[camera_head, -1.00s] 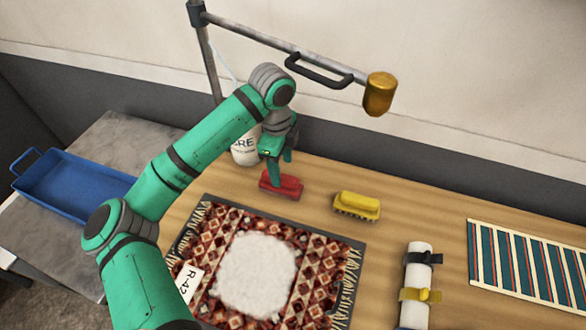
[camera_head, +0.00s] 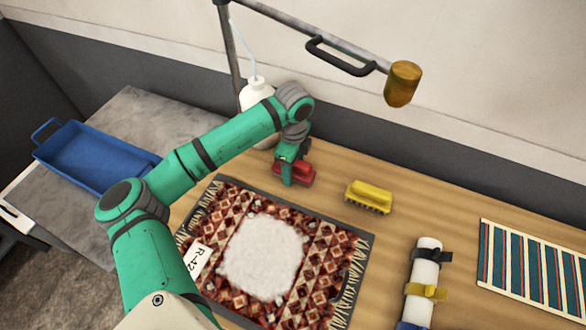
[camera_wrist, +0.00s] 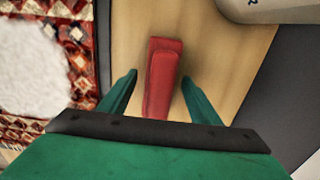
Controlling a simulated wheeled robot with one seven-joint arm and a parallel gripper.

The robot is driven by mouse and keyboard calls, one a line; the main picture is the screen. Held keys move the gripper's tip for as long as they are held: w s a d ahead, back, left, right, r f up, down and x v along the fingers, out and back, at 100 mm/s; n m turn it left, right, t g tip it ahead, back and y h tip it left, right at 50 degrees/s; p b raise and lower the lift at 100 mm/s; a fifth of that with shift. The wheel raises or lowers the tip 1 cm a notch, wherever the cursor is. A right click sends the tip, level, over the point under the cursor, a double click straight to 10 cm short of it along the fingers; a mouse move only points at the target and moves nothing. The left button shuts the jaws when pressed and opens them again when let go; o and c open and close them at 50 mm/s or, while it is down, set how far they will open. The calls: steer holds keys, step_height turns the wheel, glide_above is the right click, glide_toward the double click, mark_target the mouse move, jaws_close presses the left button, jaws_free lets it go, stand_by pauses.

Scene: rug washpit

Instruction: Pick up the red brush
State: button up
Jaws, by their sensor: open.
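The red brush (camera_head: 303,173) lies on the wooden table behind the rug's back edge. In the wrist view the red brush (camera_wrist: 162,75) runs lengthwise between the two green fingers. My gripper (camera_head: 290,180) is at the brush from above, its fingers partly covering it in the head view. In the wrist view my gripper (camera_wrist: 158,85) is open, one finger on each side of the brush, with table showing in the gaps. How far the fingertips are above the table I cannot tell.
A yellow brush (camera_head: 369,196) stands to the right. A white bottle (camera_head: 255,95) stands close behind my arm. A patterned rug (camera_head: 230,215) with white foam lies in front.

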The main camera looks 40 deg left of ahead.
steer(key=shift+f, duration=0.4)
steer(key=shift+d, duration=0.1)
steer(key=c, duration=1.2)
steer(key=shift+r, duration=0.15)
